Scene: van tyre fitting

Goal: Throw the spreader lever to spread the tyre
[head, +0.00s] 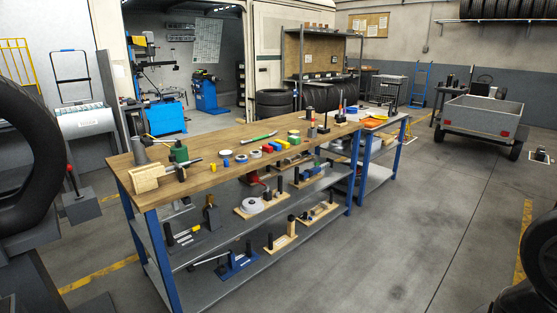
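A large black tyre (48,165) stands upright at the left edge, cut off by the frame, on a dark grey stand (35,235). Beside it, to the right, a short lever with a red knob (70,168) rises from a grey box (82,208). It looks like the spreader lever and stands close to upright. I cannot tell whether the tyre is spread. My gripper is not in view.
A long wooden-topped workbench (225,172) with blue legs fills the middle and carries tools and coloured rolls. A grey trailer (480,118) stands back right. Dark round tyres (540,255) show at the lower right edge. The floor (410,230) right of the bench is clear.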

